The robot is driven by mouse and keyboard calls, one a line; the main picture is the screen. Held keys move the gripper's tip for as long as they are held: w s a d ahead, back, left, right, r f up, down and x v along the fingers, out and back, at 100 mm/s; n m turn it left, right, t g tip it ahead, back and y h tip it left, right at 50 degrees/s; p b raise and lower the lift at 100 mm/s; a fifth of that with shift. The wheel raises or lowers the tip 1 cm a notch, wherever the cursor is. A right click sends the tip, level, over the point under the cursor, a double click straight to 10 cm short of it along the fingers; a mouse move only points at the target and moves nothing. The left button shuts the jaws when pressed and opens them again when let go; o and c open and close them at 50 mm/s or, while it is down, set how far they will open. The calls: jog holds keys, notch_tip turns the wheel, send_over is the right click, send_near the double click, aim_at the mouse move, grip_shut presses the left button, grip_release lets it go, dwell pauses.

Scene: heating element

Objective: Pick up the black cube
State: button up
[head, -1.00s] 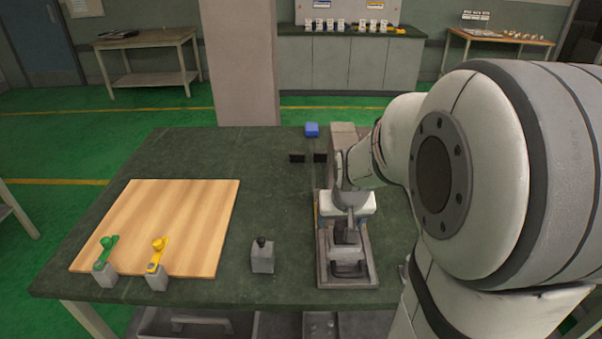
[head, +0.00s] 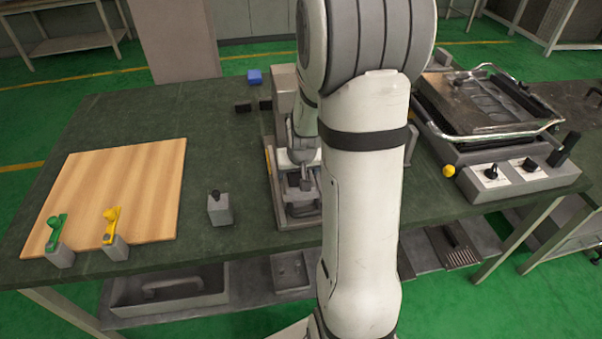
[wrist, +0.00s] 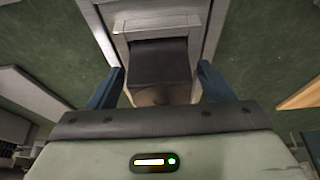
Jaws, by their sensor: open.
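Two small black cubes stand on the dark green table in the head view, a left black cube (head: 242,106) and a right black cube (head: 265,104). They are close together, near a grey machine. My gripper is open, with two dark blue-grey fingers apart in the wrist view (wrist: 162,68). Between and beyond the fingers is the grey metal machine (wrist: 163,22) with a dark block-like part (wrist: 160,62). No black cube is clearly recognisable in the wrist view. In the head view my gripper is over the machine, in front of the cubes, and its fingertips cannot be made out.
A blue cube (head: 254,76) lies behind the black cubes. A wooden board (head: 130,185), green lever (head: 57,228), yellow lever (head: 112,222) and grey block with black knob (head: 220,208) are left. A contact grill (head: 500,120) and yellow ball (head: 448,171) are right. Bare table lies left of the cubes.

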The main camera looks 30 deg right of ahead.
jog(key=shift+c, duration=0.5)
jog(key=c, duration=1.3)
